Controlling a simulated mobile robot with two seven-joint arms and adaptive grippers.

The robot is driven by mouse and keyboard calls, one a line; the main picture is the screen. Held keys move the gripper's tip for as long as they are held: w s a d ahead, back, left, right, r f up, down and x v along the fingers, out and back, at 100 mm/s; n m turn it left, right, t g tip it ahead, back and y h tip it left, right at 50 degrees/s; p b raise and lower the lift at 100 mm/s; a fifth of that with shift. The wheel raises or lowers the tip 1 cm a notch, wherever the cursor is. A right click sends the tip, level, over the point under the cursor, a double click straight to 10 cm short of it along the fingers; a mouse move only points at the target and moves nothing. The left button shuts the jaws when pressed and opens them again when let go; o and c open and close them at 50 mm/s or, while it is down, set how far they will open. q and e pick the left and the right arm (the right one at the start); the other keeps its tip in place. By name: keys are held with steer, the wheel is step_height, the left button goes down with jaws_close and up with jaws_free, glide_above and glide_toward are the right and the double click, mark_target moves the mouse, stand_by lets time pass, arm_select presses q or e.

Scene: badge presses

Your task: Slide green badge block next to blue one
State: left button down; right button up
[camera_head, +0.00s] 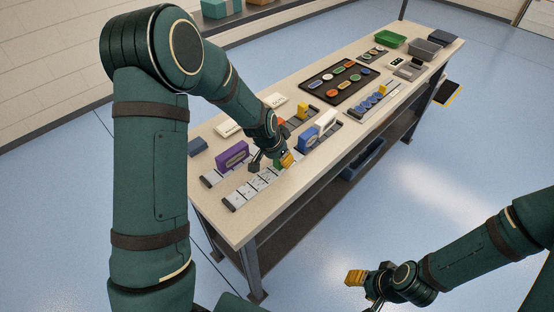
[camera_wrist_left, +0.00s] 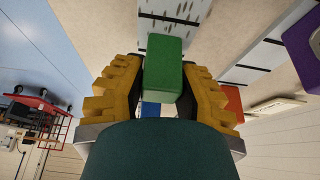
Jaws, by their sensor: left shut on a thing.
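My left gripper (camera_head: 287,159) is over the front rail (camera_head: 255,186) on the table. In the left wrist view its yellow fingers (camera_wrist_left: 157,88) are shut on the green block (camera_wrist_left: 164,62). The blue block (camera_head: 308,139) stands on the front rail, just to the right of my left gripper. A sliver of blue (camera_wrist_left: 150,110) shows between the fingers in the wrist view. Any gap between green and blue cannot be judged. My right gripper (camera_head: 362,288) is low, away from the table; its opening is unclear.
A purple block (camera_head: 232,155) stands on the rear rail, left of my left gripper. A white block (camera_head: 325,121) is beyond the blue one, and a yellow block (camera_head: 302,111) stands farther back. A dark tray (camera_head: 315,86) of badges lies behind. The front rail's left part is bare.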

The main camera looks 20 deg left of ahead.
mark_target(299, 151)
arm_select(q)
steer(key=shift+w+d, duration=0.45)
steer(key=shift+w, duration=0.65)
steer(key=shift+w+d, duration=0.5)
steer(key=shift+w, duration=0.55)
steer(key=shift+w+d, duration=0.45)
steer(key=shift+w, duration=0.65)
steer(key=c, duration=0.7)
jaws_free()
